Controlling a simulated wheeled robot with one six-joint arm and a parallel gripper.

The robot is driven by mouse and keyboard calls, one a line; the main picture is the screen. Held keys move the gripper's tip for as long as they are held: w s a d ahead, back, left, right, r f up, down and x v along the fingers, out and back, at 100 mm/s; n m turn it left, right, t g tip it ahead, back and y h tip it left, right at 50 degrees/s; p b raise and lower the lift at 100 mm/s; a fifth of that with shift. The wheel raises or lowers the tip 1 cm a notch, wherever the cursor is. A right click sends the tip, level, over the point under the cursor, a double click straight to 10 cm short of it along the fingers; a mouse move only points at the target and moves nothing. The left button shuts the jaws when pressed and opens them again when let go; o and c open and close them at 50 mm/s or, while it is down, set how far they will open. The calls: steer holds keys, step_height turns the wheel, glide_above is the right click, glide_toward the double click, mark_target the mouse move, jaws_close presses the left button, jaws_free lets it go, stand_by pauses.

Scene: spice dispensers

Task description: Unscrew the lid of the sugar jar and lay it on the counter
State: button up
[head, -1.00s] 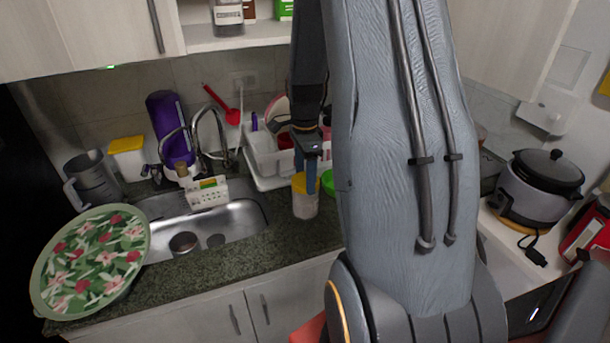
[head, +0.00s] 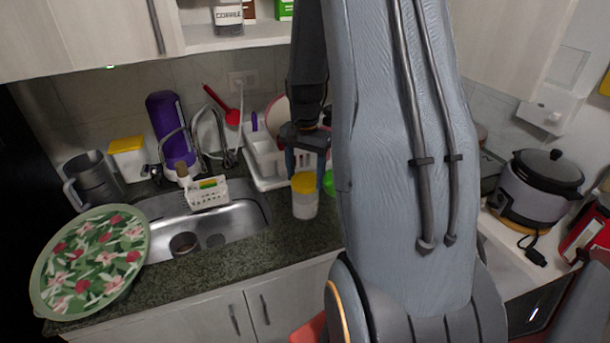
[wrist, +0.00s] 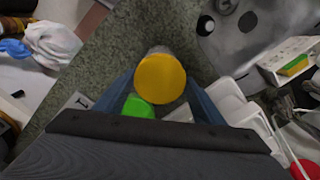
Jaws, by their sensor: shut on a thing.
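The jar (head: 305,207) has a pale, clear-looking body and a yellow lid (head: 303,183). It stands upright on the dark counter, right of the sink, and the lid sits on top of it. No label on it can be read. My gripper (head: 304,172) is above the jar, pointing down, with its blue fingers at the lid. In the wrist view the round yellow lid (wrist: 160,78) lies between the two fingers, and my gripper (wrist: 161,86) is shut on it. The jar body is mostly hidden under the lid there.
A white dish rack (head: 264,165) stands behind the jar. A green item (head: 329,183) is close on its right. The sink (head: 222,228) is to the left, with a flowered round tray (head: 90,262) beyond. Bare counter (head: 290,240) lies in front of the jar.

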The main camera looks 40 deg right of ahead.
steer(key=n, duration=0.7)
steer(key=shift+n, duration=0.7)
steer(key=n, duration=0.3)
steer(key=shift+r+n, duration=0.1)
steer(key=shift+n, duration=0.2)
steer(key=o, duration=0.3)
steer(key=shift+c, duration=1)
steer(key=shift+r, duration=1.1)
